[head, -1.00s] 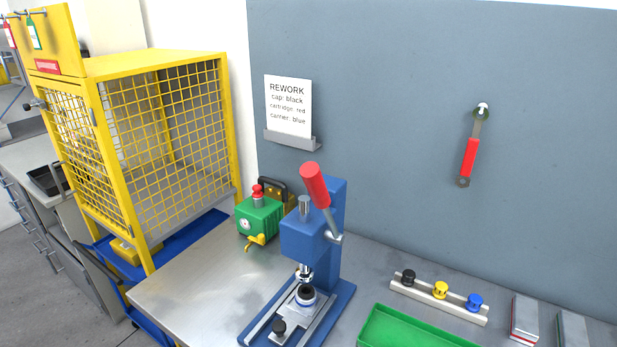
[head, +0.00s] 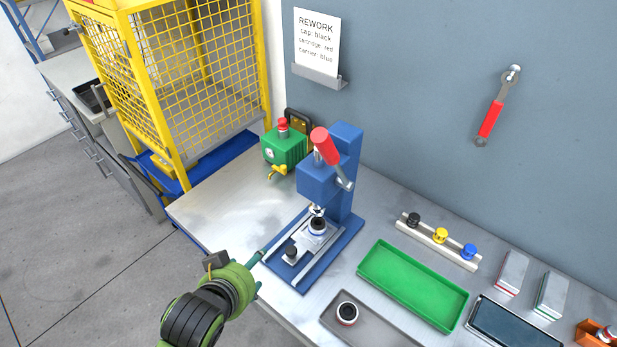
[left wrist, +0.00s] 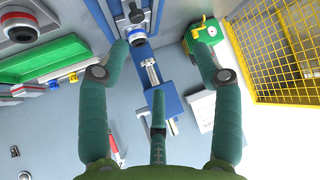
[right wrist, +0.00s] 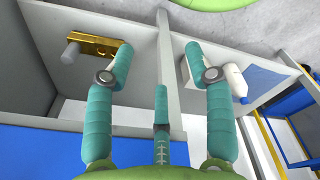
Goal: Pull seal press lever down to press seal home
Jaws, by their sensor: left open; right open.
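The blue seal press (head: 346,165) stands on the bench in the head view. Its lever, with a red grip (head: 325,146), is raised and tilted up to the left. A dark-topped, white-sided round part (head: 317,227) sits on the press's slide plate under the ram; I cannot tell whether the ram touches it. My left gripper (head: 274,246) is at the press base's front left, below the lever and apart from it. In the left wrist view my left gripper (left wrist: 160,35) is open and empty, facing the press. My right gripper (right wrist: 158,50) is open and empty, outside the head view.
A green pump unit (head: 285,148) stands behind the press's left side. A green tray (head: 412,285), a grey tray with a round part (head: 347,313) and a cap rack (head: 438,243) lie to the right. A yellow mesh cage (head: 215,60) stands left. Bare bench (head: 225,205) lies left of the press.

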